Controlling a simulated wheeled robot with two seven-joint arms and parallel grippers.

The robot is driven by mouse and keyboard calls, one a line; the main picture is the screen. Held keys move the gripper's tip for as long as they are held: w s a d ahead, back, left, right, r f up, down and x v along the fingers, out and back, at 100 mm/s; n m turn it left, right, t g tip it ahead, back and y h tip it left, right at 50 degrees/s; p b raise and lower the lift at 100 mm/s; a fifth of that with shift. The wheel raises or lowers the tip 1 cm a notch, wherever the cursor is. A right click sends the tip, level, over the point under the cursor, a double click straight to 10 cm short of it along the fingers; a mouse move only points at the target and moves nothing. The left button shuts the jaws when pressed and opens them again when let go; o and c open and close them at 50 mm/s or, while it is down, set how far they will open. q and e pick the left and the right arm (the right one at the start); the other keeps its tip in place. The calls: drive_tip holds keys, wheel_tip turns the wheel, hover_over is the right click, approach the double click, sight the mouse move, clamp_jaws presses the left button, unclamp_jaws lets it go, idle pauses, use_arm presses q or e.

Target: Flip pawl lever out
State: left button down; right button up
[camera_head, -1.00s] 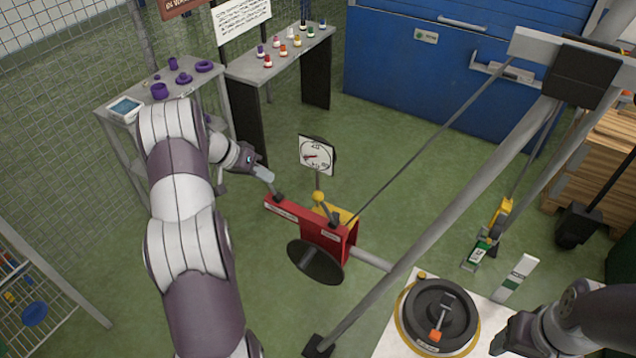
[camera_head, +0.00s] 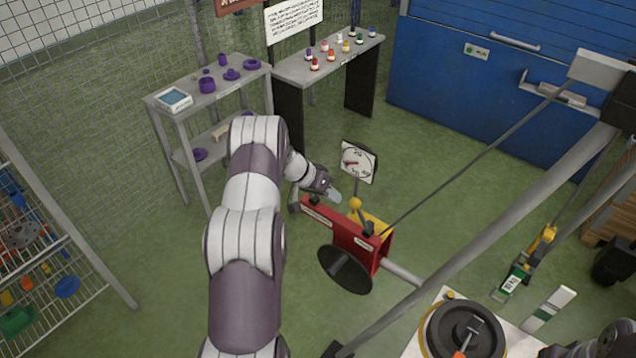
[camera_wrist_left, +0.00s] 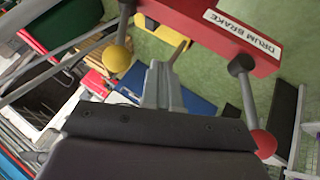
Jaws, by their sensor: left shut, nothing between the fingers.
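The red winch housing (camera_head: 340,232) stands mid-floor with a dark disc on its front. A lever with a yellow ball knob (camera_head: 355,203) rises from it; I take this as the pawl lever. The yellow knob (camera_wrist_left: 117,58) also shows in the left wrist view, left of my fingers. My left gripper (camera_head: 335,197) is shut and empty, just left of the yellow knob and above the housing. Its fingertips (camera_wrist_left: 163,78) point under the housing edge in the left wrist view. Contact with the lever cannot be told. My right gripper is out of view.
A grey lever with a red ball (camera_wrist_left: 263,143) hangs by the "DRUM BRAKE" label (camera_wrist_left: 242,33), right of my fingers. A dial plate (camera_head: 358,162) stands behind the winch. A long diagonal beam (camera_head: 480,240) and thin cable run right of it. Green floor is open at front left.

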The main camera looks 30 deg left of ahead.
use_arm(q)
drive_tip(key=shift+d+r+p, duration=0.25)
drive_tip(key=shift+d+p, duration=0.1)
drive_tip(key=shift+d, duration=0.85)
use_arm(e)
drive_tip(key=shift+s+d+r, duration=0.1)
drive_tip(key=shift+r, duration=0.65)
use_arm(q)
drive_tip(key=shift+a, duration=0.1)
